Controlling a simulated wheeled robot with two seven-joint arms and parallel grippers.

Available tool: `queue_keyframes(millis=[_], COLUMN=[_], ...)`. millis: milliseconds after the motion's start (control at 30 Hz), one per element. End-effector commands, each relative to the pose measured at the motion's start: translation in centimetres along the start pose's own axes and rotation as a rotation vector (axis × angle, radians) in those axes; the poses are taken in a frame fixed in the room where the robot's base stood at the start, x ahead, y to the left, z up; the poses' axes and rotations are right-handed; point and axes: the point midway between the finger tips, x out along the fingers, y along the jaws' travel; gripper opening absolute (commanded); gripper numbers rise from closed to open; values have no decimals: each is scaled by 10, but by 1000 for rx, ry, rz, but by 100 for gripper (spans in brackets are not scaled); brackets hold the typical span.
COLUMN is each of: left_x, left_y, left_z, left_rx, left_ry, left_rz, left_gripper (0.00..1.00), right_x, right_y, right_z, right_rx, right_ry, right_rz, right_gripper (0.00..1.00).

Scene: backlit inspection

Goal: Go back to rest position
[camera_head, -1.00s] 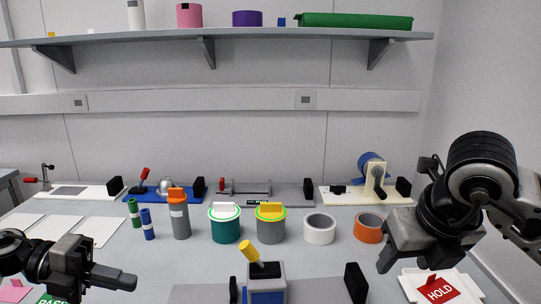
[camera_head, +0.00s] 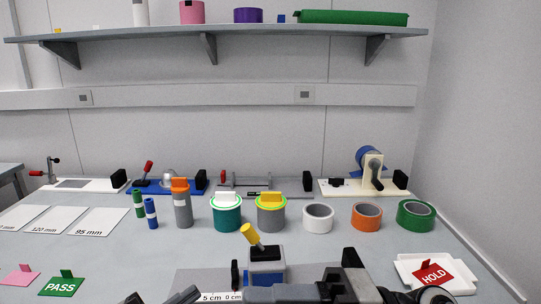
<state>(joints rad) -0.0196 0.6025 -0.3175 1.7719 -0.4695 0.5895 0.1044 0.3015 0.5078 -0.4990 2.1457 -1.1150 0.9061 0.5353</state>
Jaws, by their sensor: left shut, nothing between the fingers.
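My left gripper (camera_head: 184,296) shows only as dark parts at the bottom edge, left of the middle, in the head view. It is shut and empty, and most of it is cut off by the frame. My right gripper (camera_head: 285,293) lies low at the bottom, just right of the middle, pointing left. It is in front of the grey fixture with the yellow-handled lever (camera_head: 265,263). Its jaws are too cut off to judge.
White, orange and green tape rolls (camera_head: 416,215) stand at the right, near the white tray (camera_head: 435,272) with a red HOLD card. Teal and grey canisters (camera_head: 271,215) stand mid-table. A green PASS card (camera_head: 63,285) lies front left. A shelf (camera_head: 220,34) spans above.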

Motion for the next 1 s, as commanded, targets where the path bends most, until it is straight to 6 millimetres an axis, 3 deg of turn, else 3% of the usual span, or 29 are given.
queue_keyframes(millis=[33,133,200,300,367,500,600,700,800,1000], left_x=[-6,-23,-40,-64,-78,-106,-120,-130,-134,-135], left_y=[18,48,74,108,128,168,188,202,208,210], left_z=[4,15,22,24,23,13,4,-3,-7,-8], left_rx=[-109,-314,-462,-636,-730,-913,-1011,-1073,-1104,-1112], left_ry=[-94,-297,-444,-619,-710,-882,-969,-1024,-1051,-1058], left_rz=[-63,-158,-202,-231,-237,-232,-221,-210,-203,-200], left_gripper=[0,0,0,0,0,0,0,0,0,0], right_x=[-6,-41,-77,-121,-142,-173,-182,-185,-185,-185], right_y=[3,-4,-35,-96,-136,-223,-266,-293,-305,-308], right_z=[10,45,68,78,72,39,9,-15,-27,-30], right_rx=[120,359,554,805,951,1259,1433,1549,1610,1627], right_ry=[-109,-391,-622,-906,-1056,-1329,-1455,-1529,-1562,-1569], right_rz=[193,501,657,768,796,792,760,729,711,705], right_gripper=[53,53,53,53,53,53,53,53,53,53])
